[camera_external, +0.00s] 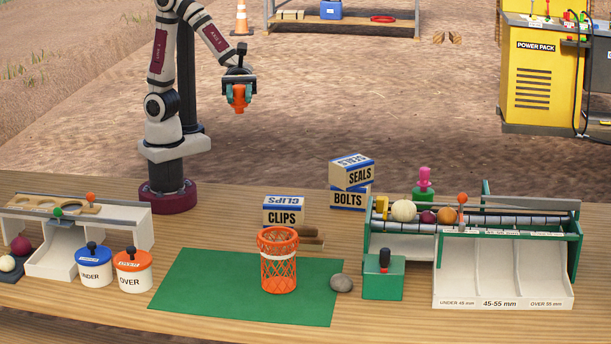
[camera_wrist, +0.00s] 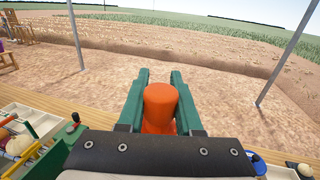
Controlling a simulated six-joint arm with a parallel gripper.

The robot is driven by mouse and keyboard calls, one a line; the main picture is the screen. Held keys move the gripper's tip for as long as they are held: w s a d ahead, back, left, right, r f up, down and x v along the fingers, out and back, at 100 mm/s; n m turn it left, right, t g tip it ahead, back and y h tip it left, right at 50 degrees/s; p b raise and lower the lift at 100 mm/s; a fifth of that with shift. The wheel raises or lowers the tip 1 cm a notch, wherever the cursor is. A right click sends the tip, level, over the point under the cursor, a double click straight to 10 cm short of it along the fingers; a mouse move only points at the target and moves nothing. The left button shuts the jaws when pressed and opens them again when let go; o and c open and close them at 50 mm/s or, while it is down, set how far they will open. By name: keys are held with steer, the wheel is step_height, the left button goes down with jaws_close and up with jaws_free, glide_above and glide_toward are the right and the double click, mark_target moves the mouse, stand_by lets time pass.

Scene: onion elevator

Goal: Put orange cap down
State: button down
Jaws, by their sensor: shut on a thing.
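My gripper (camera_external: 238,92) is raised high above the back part of the table, left of the middle in the external view. It is shut on the orange cap (camera_external: 238,103), which hangs between the teal fingers. In the wrist view the orange cap (camera_wrist: 160,105) sits between the two green fingers of my gripper (camera_wrist: 160,88), its lower part hidden by the dark gripper body. The cap is well clear of any surface.
An orange mesh basket (camera_external: 279,262) stands on the green mat (camera_external: 200,285). White jars with blue (camera_external: 94,265) and orange (camera_external: 133,270) lids stand left of it. Boxes (camera_external: 283,212) lie behind. A roller sorter (camera_external: 505,260) fills the right. The mat's left part is clear.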

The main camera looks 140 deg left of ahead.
steer(key=r+n+y, duration=0.1)
steer(key=r+n+t+y, duration=0.1)
steer(key=y, duration=0.1)
steer(key=s+r+n+t+y, duration=0.1)
steer(key=shift+s+a+r, duration=0.1)
steer(key=shift+a+r, duration=0.1)
steer(key=shift+a, duration=0.05)
stand_by(0.4)
step_height(320, 180, down, 18)
steer(key=w+a+m+g+h, duration=0.1)
steer(key=a+m+g+h, duration=0.1)
steer(key=a+m+h, duration=0.15)
steer(key=s+d+f+h, duration=0.1)
steer(key=s+f, duration=0.1)
steer(key=f, duration=0.4)
steer(key=s+f+m+g+h, duration=0.1)
steer(key=s+f, duration=0.2)
steer(key=f, duration=0.4)
steer(key=s+d+f+m+g+h, duration=0.1)
steer(key=s+f, duration=0.2)
steer(key=f, duration=0.4)
steer(key=shift+s+d+f+h, duration=0.2)
steer(key=shift+d+h, duration=0.15)
